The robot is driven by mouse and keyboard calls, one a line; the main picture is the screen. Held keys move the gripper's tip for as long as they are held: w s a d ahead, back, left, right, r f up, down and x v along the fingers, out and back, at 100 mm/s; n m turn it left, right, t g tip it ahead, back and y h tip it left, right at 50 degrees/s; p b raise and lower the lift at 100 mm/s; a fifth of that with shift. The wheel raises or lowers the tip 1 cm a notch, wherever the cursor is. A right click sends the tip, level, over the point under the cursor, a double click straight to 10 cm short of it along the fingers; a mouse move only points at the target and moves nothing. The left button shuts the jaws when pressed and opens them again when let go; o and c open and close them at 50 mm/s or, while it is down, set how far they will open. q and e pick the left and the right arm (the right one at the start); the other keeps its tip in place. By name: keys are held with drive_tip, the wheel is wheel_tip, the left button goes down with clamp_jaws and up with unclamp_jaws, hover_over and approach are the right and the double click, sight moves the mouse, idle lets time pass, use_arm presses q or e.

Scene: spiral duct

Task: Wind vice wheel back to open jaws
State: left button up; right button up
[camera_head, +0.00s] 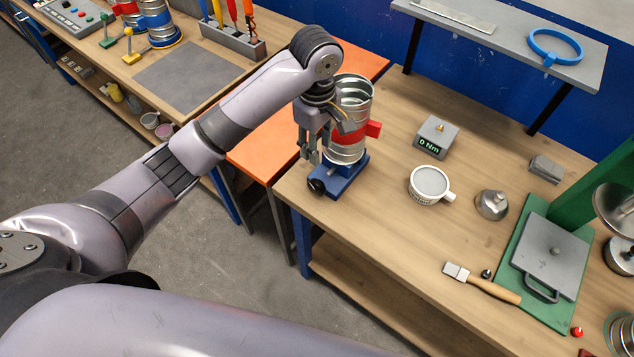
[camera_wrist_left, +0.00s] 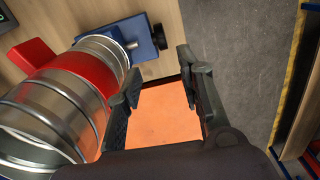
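The blue vice (camera_head: 345,178) sits at the near left corner of the wooden bench, with its black wheel (camera_head: 316,187) facing the bench's edge. A silver spiral duct (camera_head: 346,152) with a red band stands upright at the vice. My left gripper (camera_head: 309,156) hangs beside the duct, above the wheel. In the left wrist view the gripper (camera_wrist_left: 160,64) is open and empty, with the black wheel (camera_wrist_left: 159,37) beyond its fingertips, apart from them. The blue vice (camera_wrist_left: 135,38) and duct (camera_wrist_left: 75,95) lie left there. The jaw contact is hidden. My right gripper is out of view.
A grey box reading "0 Nm" (camera_head: 435,138), a white mug (camera_head: 430,184) and a brush (camera_head: 482,283) lie right of the vice. A green press (camera_head: 545,255) stands farther right. An orange-topped table (camera_head: 260,150) adjoins at left. Open floor lies in front.

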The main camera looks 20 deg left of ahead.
use_arm(q)
drive_tip(key=b, duration=0.2)
approach(316, 182)
drive_tip(key=shift+n, duration=0.3)
wheel_tip(316, 182, down, 10)
drive_tip(key=shift+d+p, duration=0.1)
drive_tip(key=shift+p, duration=0.95)
drive_tip(key=shift+f, duration=0.65)
drive_tip(key=shift+c, duration=0.4)
drive_tip(key=shift+w, duration=0.1)
clamp_jaws()
